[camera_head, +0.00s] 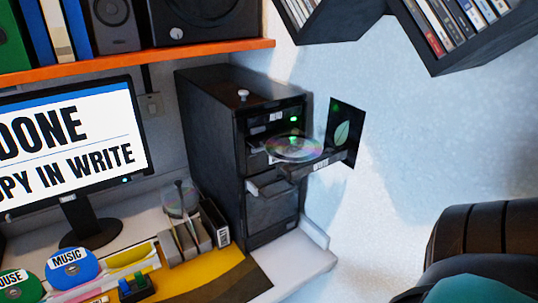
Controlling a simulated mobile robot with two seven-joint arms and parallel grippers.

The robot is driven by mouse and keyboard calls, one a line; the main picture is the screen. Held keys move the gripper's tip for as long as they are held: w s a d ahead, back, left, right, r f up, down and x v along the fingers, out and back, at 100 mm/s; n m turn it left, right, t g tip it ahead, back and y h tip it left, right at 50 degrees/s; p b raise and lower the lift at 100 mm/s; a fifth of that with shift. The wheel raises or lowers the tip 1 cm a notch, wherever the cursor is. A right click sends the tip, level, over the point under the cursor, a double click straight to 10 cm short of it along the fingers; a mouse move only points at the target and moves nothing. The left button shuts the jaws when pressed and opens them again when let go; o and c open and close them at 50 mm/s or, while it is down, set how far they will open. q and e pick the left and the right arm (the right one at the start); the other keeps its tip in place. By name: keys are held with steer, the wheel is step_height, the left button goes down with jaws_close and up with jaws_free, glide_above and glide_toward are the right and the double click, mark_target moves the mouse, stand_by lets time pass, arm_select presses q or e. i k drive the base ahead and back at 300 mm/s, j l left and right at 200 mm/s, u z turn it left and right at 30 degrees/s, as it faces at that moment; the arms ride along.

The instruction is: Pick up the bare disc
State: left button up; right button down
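A bare, shiny disc (293,148) lies on an open tray of the black disc tower (212,150). The tray sticks out to the right from the tower's upper front, below a green light. A dark square sleeve or case with a leaf picture (342,137) stands upright close to the right of the disc; I cannot tell what supports it. Neither of my grippers is in view.
A monitor (60,145) reading "DONE" stands left of the tower. An orange shelf (180,54) runs above. Wall shelves (430,35) hang at the upper right. A dark rounded shape fills the lower right.

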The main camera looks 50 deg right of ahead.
mark_target(308, 148)
steer(key=j+z, duration=0.25)
steer(key=z, duration=0.15)
steer(key=j+z, duration=0.2)
steer(key=z, duration=0.2)
steer(key=k, duration=0.05)
